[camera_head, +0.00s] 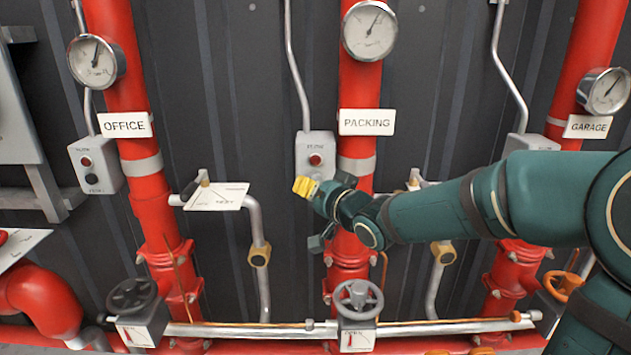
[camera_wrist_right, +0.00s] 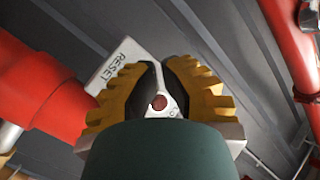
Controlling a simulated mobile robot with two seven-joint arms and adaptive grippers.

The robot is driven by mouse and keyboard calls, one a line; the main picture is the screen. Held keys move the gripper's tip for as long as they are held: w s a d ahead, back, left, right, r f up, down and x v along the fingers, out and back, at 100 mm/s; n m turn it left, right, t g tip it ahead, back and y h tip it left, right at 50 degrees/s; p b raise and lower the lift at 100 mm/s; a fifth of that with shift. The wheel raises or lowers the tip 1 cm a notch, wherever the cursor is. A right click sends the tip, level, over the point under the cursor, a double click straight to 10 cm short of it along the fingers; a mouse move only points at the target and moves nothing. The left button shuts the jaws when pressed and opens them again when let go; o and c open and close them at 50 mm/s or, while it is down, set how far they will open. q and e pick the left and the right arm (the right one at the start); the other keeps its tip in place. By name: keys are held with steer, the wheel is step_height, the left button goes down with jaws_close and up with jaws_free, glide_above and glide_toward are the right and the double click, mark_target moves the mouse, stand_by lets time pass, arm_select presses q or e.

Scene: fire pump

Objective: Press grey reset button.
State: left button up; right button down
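My right gripper (camera_head: 304,187) has yellow fingertips in front of the box's lower part. They hide whatever is there, and no grey button is visible on this box. The wrist view shows a gap between my right fingers (camera_wrist_right: 160,88) with nothing held in it. I cannot tell whether they touch the box. My left gripper is not in view.
A PACKING gauge (camera_head: 369,30) is above. A handwheel (camera_head: 358,298) and a silver horizontal pipe (camera_head: 250,329) are below. A white plate (camera_head: 217,197) is left of my gripper.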

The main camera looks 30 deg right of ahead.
steer(key=s+a, duration=0.1)
steer(key=s, duration=0.1)
steer(key=s+a+b, duration=0.1)
steer(key=shift+s+a, duration=0.15)
steer(key=shift+s, duration=0.2)
stand_by(0.7)
steer(key=a+f+n+g+y, duration=0.1)
steer(key=a+f+g, duration=0.35)
steer(key=f, duration=0.85)
steer(key=a+f+n+g+y, duration=0.1)
steer(key=a+f+g, duration=0.3)
steer(key=f, duration=0.9)
steer(key=s+a+f+n+g, duration=0.1)
steer(key=s+a+f+g, duration=0.2)
steer(key=s+a+f, duration=0.2)
steer(key=s+a+f+n+g, duration=0.1)
steer(key=s+a+f+g, duration=0.2)
steer(key=s+a+f, duration=0.3)
steer(key=s+f, duration=0.5)
steer(key=f, duration=0.4)
steer(key=shift+s+f+n+g, duration=0.25)
steer(key=shift+f+n+g, duration=0.1)
steer(key=shift+n, duration=0.05)
steer(key=shift+a, duration=0.1)
